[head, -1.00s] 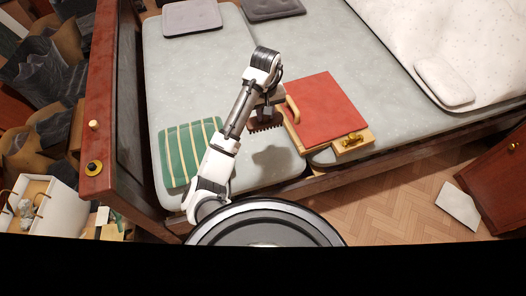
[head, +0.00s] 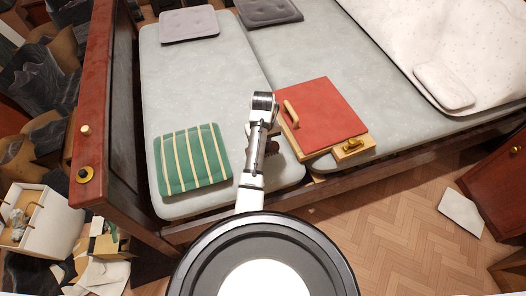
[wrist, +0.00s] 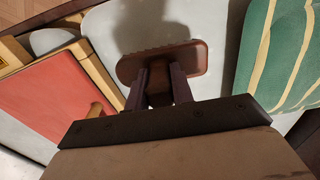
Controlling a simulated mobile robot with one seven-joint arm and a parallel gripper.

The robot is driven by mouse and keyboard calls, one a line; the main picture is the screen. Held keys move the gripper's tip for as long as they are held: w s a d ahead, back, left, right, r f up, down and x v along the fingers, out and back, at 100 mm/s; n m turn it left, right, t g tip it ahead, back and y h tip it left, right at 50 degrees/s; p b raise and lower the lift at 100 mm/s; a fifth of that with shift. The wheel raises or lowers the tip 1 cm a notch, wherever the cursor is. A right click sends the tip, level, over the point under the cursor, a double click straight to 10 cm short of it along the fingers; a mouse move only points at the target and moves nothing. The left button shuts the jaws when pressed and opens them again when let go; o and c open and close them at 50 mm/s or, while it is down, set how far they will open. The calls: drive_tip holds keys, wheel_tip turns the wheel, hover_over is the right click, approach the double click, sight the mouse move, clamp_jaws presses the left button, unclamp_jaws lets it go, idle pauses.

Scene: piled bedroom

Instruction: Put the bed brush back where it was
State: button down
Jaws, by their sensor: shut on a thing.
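The bed brush (wrist: 190,57) is a reddish-brown oblong block with a bristled edge. In the wrist view my gripper (wrist: 160,88) is shut on it, one dark finger on each side of its middle. The brush appears held above the grey mattress (wrist: 150,25), with a shadow beyond it. In the head view my arm hides most of the gripper, and only a brown bit of the brush (head: 271,147) shows beside the arm, left of the red-topped wooden case.
The red-topped case (head: 322,110) with a wooden handle lies on the bed at right. A green striped cushion (head: 192,159) lies at left. Grey pillows (head: 188,24) are at the far end. The bed's wooden end panel (head: 98,100) stands at left. Bare mattress (head: 210,90) lies between.

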drive_tip(key=shift+f+p, duration=0.3)
drive_tip(key=shift+f, duration=2.2)
drive_tip(key=shift+f, duration=0.2)
drive_tip(key=c, duration=1.2)
unclamp_jaws()
wheel_tip(320, 180, up, 11)
drive_tip(key=shift+r, duration=0.2)
drive_tip(key=shift+r+p, duration=0.35)
drive_tip(key=shift+r, duration=0.2)
